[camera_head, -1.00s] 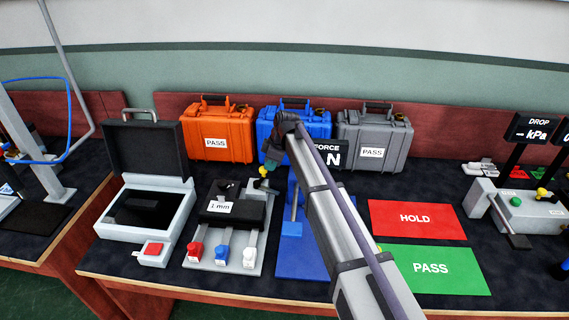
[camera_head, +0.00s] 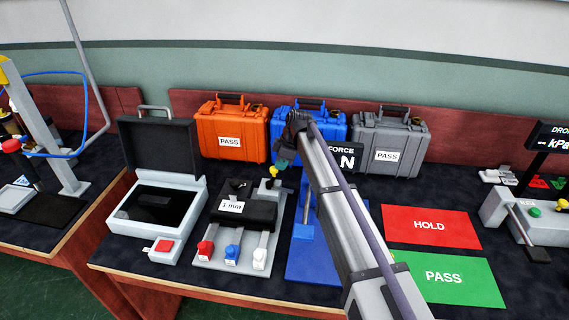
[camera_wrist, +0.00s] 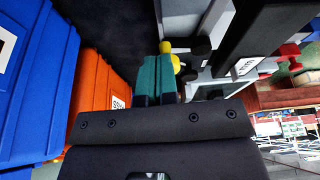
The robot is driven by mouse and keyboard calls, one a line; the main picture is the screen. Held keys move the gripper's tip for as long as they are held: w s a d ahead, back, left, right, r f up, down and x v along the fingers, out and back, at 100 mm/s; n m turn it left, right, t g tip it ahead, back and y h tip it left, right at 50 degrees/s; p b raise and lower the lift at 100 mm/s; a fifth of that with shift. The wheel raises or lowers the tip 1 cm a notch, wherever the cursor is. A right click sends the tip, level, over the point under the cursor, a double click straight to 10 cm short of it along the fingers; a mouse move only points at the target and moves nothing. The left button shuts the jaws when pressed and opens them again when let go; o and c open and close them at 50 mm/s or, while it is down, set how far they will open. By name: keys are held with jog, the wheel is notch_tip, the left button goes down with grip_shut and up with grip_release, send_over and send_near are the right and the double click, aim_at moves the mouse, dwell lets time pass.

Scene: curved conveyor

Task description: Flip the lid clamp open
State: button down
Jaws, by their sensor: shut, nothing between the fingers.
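A grey fixture plate (camera_head: 218,249) carries a black block with a "1 mm" label (camera_head: 231,206). At its back right stands a small post with a yellow knob (camera_head: 274,170), which looks like the lid clamp's handle. The rest of the clamp is partly hidden.
Orange (camera_head: 232,135), blue (camera_head: 325,120) and grey (camera_head: 391,145) cases stand behind. A box with its black lid raised (camera_head: 158,150) is left. A blue stand (camera_head: 313,262) is under my arm. Red HOLD (camera_head: 431,228) and green PASS (camera_head: 448,277) mats lie right.

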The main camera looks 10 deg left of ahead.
jog(key=shift+a, duration=0.1)
dwell(1.1)
dwell(0.4)
jog(key=d+r+p, duration=0.7)
jog(key=r+p, duration=0.3)
jog(key=shift+w, duration=0.4)
